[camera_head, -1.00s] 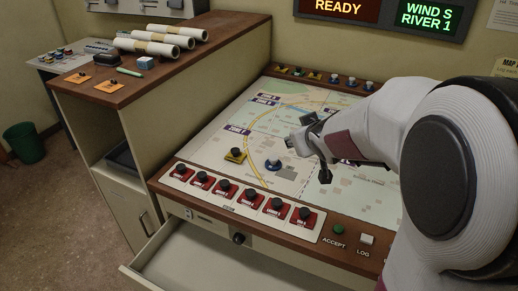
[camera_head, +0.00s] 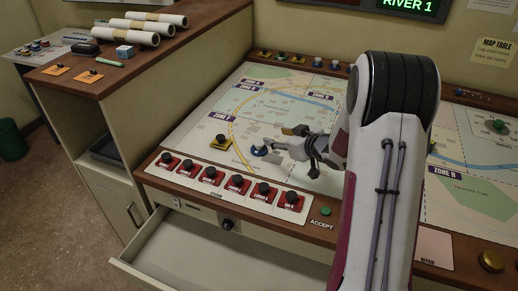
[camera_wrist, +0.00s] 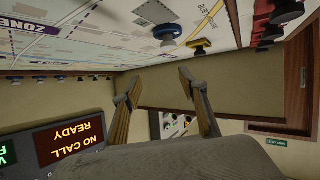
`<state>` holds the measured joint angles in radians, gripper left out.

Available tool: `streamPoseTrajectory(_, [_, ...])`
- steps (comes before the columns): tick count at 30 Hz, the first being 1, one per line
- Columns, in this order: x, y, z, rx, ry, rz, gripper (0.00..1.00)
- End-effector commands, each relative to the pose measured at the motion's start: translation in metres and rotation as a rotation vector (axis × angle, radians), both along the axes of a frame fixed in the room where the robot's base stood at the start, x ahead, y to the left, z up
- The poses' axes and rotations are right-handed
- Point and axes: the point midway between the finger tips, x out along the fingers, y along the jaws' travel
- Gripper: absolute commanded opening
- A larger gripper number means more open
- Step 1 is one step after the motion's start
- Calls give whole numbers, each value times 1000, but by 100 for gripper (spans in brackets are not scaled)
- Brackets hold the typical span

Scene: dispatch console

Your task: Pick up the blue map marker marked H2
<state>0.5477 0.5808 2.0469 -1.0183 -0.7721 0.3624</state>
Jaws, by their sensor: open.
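A blue map marker (camera_head: 259,150) with a dark knob stands on the map table, right of a yellow marker (camera_head: 220,142). No H2 marking is readable on it. My gripper (camera_head: 284,141) is open and empty, just right of the blue marker and apparently above the map. In the wrist view my gripper (camera_wrist: 160,76) shows two spread fingers with nothing between them. That view is upside down, with the blue marker (camera_wrist: 167,32) and yellow marker (camera_wrist: 200,46) beyond the fingertips. Whether a finger touches the blue marker cannot be told.
Red blocks with black knobs (camera_head: 235,184) line the map's front edge. More markers (camera_head: 318,62) stand along the back edge. A wooden-topped cabinet (camera_head: 95,85) with rolled maps rises to the left. An open drawer (camera_head: 215,250) juts out below.

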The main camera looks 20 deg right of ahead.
Motion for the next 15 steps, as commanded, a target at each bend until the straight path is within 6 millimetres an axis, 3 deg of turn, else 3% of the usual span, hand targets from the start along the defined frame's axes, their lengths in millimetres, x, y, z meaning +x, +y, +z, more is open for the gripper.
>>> streamPoseTrajectory(7, [-3, 2, -35, 91, -25, 73, 43])
streamPoseTrajectory(15, [-5, 5, -44, 127, -37, 101, 43])
